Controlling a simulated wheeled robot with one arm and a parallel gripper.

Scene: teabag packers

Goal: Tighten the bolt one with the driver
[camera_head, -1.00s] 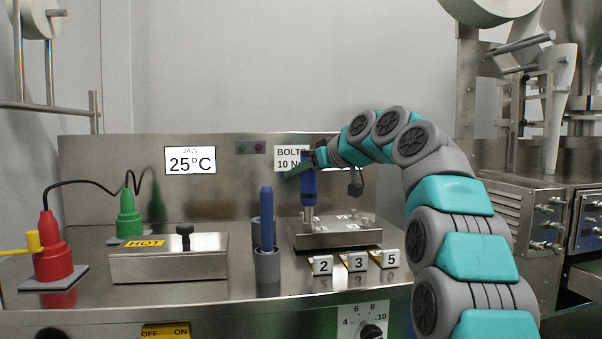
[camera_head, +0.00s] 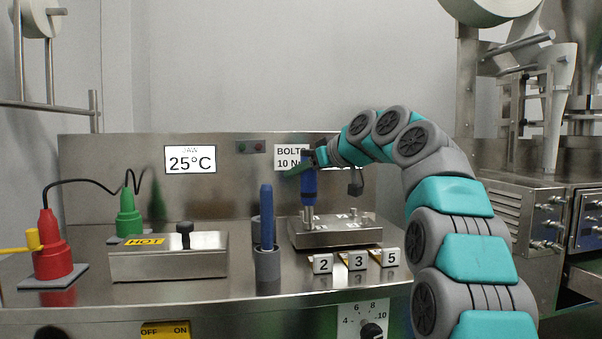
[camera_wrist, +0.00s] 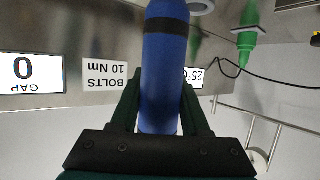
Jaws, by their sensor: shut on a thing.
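My gripper (camera_head: 309,163) is shut on a blue driver (camera_head: 309,186), held upright over the left side of a steel block (camera_head: 335,238). In the wrist view the driver (camera_wrist: 165,70) fills the middle, between the dark jaws of my gripper (camera_wrist: 160,105). The driver's lower end stands at a bolt (camera_head: 308,218) at the block's left; I cannot tell exactly how they touch. More bolts (camera_head: 364,217) show on the block's top. The bolt number tags are too small to read.
A second blue-handled tool (camera_head: 267,215) stands in a grey holder just left of the block. Tags 2, 3 and 5 (camera_head: 357,260) stand in front. A steel box marked HOT (camera_head: 168,262) and red (camera_head: 50,255) and green (camera_head: 129,218) plugs are at left. A dial (camera_head: 371,331) is below.

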